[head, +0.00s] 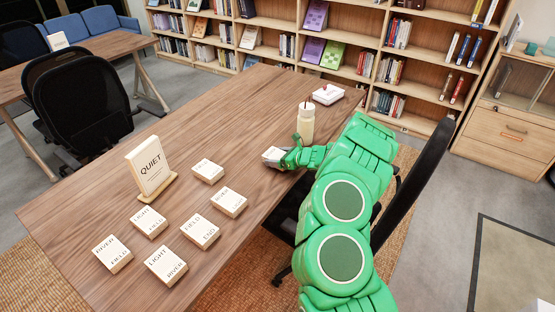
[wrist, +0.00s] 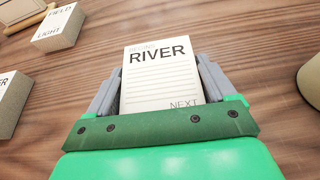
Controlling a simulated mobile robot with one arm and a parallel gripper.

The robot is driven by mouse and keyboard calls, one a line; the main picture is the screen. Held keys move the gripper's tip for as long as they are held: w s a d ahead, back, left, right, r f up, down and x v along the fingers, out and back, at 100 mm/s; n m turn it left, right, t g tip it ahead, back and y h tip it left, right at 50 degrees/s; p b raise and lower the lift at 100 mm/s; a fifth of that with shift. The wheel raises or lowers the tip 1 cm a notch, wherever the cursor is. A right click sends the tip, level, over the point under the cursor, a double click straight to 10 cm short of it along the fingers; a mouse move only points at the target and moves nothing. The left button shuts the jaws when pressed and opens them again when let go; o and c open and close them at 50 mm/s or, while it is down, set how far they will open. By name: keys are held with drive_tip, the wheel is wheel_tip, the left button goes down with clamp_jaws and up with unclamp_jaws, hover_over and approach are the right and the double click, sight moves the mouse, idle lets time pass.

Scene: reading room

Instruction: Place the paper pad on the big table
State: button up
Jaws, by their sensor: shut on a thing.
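The paper pad (wrist: 158,75) is a thick white block with ruled lines and the word RIVER on top. My gripper (wrist: 160,88) is shut on it, with a grey finger on each side. In the head view the pad (head: 272,155) shows just left of my gripper (head: 283,160), at the right edge of the big table (head: 250,110). The pad is low over the wooden top; I cannot tell whether it touches it. The wood also fills the wrist view.
Several similar pads (head: 165,265) lie at the table's near left, by a QUIET sign (head: 149,167). The table's middle is clear. Black chairs (head: 85,105) stand alongside.

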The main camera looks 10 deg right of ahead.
drive_tip(key=shift+f, duration=0.45)
drive_tip(key=shift+f, duration=0.15)
drive_tip(key=o, duration=0.9)
drive_tip(key=shift+o, duration=0.2)
